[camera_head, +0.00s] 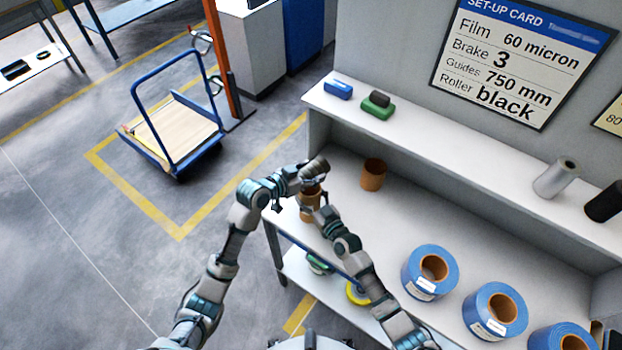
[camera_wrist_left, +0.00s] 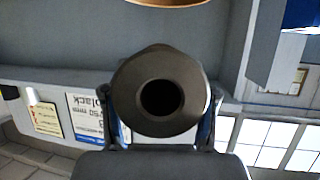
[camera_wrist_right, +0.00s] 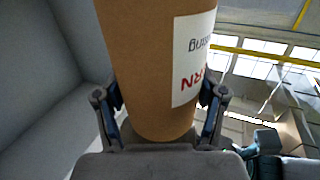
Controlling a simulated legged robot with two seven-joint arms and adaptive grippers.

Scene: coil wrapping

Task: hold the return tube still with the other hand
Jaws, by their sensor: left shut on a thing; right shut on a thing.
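The return tube (camera_head: 310,204) is a brown cardboard cylinder, held near the left end of the bench. In the right wrist view the tube (camera_wrist_right: 150,50) fills the space between my right gripper's fingers (camera_wrist_right: 160,115) and bears a white label with red letters, partly cut off. My right gripper (camera_head: 322,214) is shut on it. My left gripper (camera_head: 308,172) is just above the tube, shut on a dark grey hollow piece (camera_wrist_left: 162,92) with a round black bore. A brown rim (camera_wrist_left: 170,2) shows at the top edge of the left wrist view. Whether piece and tube touch is unclear.
Another brown tube (camera_head: 373,174) stands on the bench. Several blue rolls (camera_head: 430,272) lie to the right. The upper shelf holds a blue block (camera_head: 338,89), a green block (camera_head: 377,106) and a light roll (camera_head: 556,178). Bench space around the standing tube is clear.

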